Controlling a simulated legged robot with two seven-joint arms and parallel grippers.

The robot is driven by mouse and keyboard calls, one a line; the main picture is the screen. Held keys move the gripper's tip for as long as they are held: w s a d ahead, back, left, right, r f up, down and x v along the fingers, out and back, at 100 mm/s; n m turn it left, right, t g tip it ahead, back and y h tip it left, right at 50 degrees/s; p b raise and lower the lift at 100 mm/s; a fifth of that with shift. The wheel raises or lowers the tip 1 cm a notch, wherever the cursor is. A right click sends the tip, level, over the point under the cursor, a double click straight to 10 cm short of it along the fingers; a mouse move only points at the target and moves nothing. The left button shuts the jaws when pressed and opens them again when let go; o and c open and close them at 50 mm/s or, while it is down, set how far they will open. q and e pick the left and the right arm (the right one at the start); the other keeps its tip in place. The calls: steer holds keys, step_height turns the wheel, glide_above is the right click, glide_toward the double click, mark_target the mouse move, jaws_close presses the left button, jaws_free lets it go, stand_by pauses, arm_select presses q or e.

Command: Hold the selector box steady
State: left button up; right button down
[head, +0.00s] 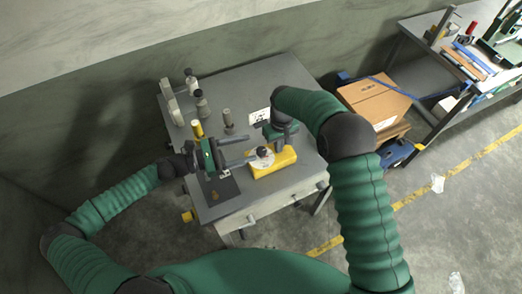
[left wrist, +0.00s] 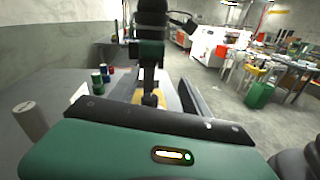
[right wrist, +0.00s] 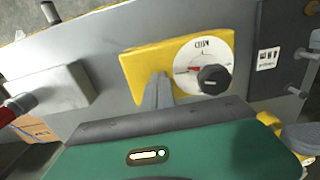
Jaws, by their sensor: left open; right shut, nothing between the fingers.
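The selector box (head: 286,164) is yellow, with a white dial plate and a black knob (right wrist: 213,77); it sits on the grey table. My left gripper (head: 254,145) is open, its two fingers reaching from the left toward the box's near end. In the left wrist view the yellow box (left wrist: 135,97) shows between the spread fingers; contact cannot be told. My right gripper (head: 272,146) comes down over the box from behind. In the right wrist view its shut fingers (right wrist: 158,85) are empty, over the yellow face beside the dial (right wrist: 190,55).
Several grey and dark cylinders (head: 203,104) stand on the table's (head: 250,90) back left. A dark mat (head: 222,188) lies at the front left. A cardboard box (head: 374,100) stands right of the table. The table's back is mostly clear.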

arm_select(q)
steer(key=a+r+n, duration=0.1)
steer(key=a, duration=0.1)
steer(key=n, duration=0.1)
glide_toward(261, 150)
steer(key=d, duration=0.2)
steer(key=x, duration=0.8)
steer(key=shift+w+f, duration=0.35)
jaws_close()
steer(key=shift+r+t, duration=0.1)
steer(key=shift+t, duration=0.4)
